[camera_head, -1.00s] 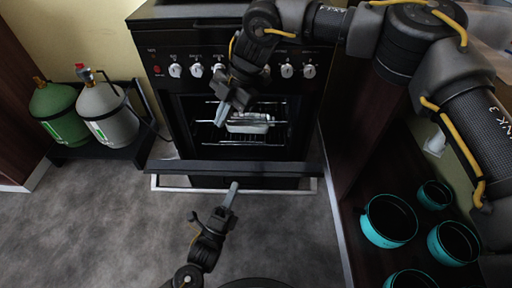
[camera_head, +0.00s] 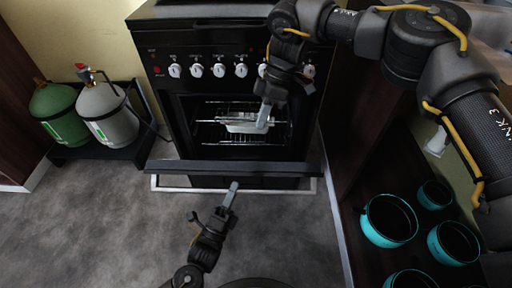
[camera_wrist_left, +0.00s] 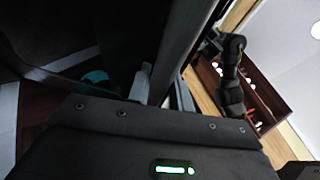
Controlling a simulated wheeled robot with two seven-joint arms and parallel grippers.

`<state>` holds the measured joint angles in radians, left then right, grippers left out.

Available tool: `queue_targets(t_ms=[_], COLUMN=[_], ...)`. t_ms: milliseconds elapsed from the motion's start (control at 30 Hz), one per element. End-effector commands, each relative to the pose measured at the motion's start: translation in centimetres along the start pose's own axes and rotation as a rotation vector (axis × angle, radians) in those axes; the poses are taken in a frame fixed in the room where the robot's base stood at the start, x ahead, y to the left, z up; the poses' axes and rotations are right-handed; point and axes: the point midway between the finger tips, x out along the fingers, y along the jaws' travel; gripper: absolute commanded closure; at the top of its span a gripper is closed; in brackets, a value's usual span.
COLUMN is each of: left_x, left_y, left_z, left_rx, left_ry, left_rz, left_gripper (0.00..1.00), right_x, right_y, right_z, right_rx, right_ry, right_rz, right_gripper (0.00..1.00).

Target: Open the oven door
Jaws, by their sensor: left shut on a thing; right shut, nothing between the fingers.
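The oven (camera_head: 163,52) is black and stands at the top middle of the head view. Its door (camera_head: 185,167) is swung down and lies well away from the opening, so the inside shows. My left gripper (camera_head: 233,186) is at the door's near edge and is shut on it. In the left wrist view the fingers (camera_wrist_left: 165,88) close around a long grey bar along the door edge. My right gripper (camera_head: 263,118) is shut and empty, in front of the oven opening and above the door.
Wire racks and a pale dish (camera_head: 243,125) are inside the oven. A green gas bottle (camera_head: 57,115) and a grey one (camera_head: 106,115) stand to the left. Several teal pots (camera_head: 388,222) are at the lower right. The grey floor (camera_head: 100,230) in front is clear.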

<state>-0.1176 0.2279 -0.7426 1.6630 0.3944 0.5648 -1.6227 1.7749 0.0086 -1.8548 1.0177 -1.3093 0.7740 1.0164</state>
Motion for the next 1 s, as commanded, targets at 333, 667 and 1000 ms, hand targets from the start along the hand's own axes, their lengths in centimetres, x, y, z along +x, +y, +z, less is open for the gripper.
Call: queue_targets(t_ms=[333,667,1000], left_x=[0.0,0.0,0.0], left_y=[0.1,0.1,0.1], left_z=[0.0,0.0,0.0], left_rx=[-0.001,-0.001,-0.001], left_ry=[-0.001,-0.001,-0.001], left_rz=[0.002,0.002,0.002], left_gripper=[1.00,1.00,1.00], right_x=[6.1,7.9,8.0], right_y=[-1.0,-2.3,-2.4], right_z=[0.4,0.8,0.8], right_rx=[-0.004,-0.003,-0.002], right_ry=[0.000,0.000,0.000], right_rz=[-0.003,0.000,0.000], right_gripper=[1.00,1.00,1.00])
